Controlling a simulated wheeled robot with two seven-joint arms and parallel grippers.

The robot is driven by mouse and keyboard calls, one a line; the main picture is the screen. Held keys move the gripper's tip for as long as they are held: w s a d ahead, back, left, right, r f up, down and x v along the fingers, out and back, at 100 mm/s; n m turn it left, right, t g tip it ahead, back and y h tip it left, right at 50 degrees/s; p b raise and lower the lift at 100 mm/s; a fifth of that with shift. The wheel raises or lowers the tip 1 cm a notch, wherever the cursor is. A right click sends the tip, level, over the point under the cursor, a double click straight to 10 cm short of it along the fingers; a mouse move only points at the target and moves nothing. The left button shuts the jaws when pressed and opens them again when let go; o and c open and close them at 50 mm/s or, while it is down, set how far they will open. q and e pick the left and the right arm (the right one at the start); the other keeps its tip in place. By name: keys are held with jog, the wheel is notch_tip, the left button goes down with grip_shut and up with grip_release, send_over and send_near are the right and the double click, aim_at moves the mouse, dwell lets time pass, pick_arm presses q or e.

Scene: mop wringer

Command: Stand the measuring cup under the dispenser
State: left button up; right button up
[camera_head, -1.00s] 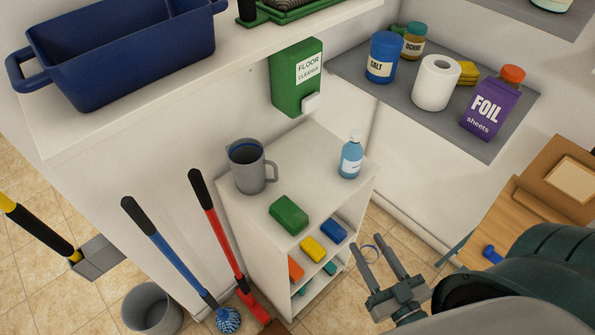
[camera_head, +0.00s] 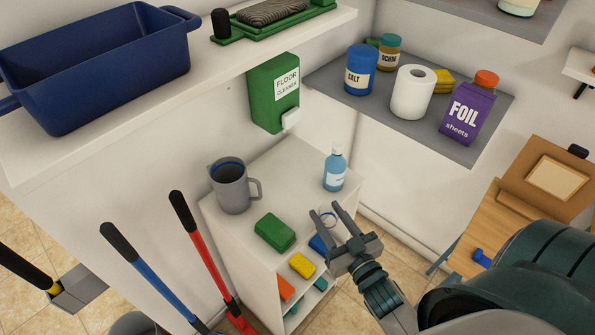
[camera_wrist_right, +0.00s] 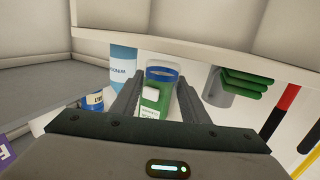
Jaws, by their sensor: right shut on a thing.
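The green floor cleaner dispenser (camera_head: 268,98) hangs on the wall, with a white spout (camera_head: 291,119) at its lower end. My right gripper (camera_head: 323,209) is in front of the white shelf unit, below and right of the dispenser. It is shut on a small clear cup with a blue ring, which I take as the measuring cup (camera_head: 328,219). The cup also shows between the fingers in the right wrist view (camera_wrist_right: 163,75), where the green dispenser (camera_wrist_right: 155,106) appears behind and through it. The cup is apart from the dispenser. My left gripper is out of view.
A grey jug (camera_head: 231,187) and a blue bottle (camera_head: 335,170) stand on the shelf unit's top (camera_head: 285,190), either side of the space below the dispenser. A green block (camera_head: 274,232) lies in front. Long handles lean at left. A grey shelf (camera_head: 437,143) holds cans and boxes.

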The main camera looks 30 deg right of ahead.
jog(key=b, duration=0.3)
send_near(298, 178)
jog(key=w+r, duration=0.1)
jog(key=w, duration=0.1)
jog(key=w+r, duration=0.2)
jog(key=w, duration=0.1)
jog(key=shift+w+d+r, duration=0.15)
jog(key=shift+w+r, duration=0.2)
jog(key=shift+w, duration=0.3)
jog(key=w, duration=0.2)
jog(key=w+b, duration=0.1)
jog(key=w, duration=0.1)
jog(key=shift+d+f, duration=0.1)
jog(key=shift+f, duration=0.1)
jog(key=shift+f+b, duration=0.2)
jog(key=shift+b, duration=0.15)
jog(key=shift+s+r, duration=0.1)
jog(key=shift+r, duration=0.05)
